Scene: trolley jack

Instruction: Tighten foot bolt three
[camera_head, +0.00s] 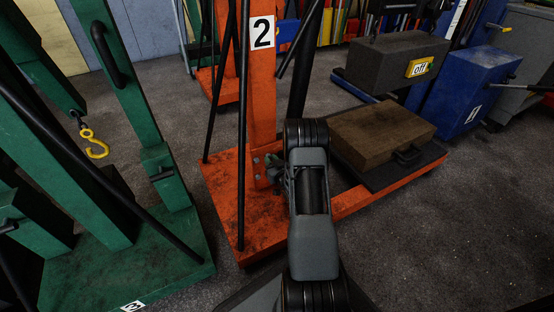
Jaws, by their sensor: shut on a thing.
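An orange trolley jack with a post (262,95) marked 2 stands in the middle of the head view. Small foot bolts (257,161) show at the lower end of the post, just above its orange base plate (228,190). My gripper (273,172) is at the right side of the post's foot, partly hidden by my own arm. It is shut at a foot bolt there. The bolt in the jaws is too small and covered to see clearly, and I cannot read which number it has.
A green jack (170,240) stands close on the left, with a yellow hook (95,145) hanging. Black bars slant past the orange post. A brown case (380,130) sits on the right side. A grey box (397,60) and blue box (470,90) stand behind. Floor at lower right is clear.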

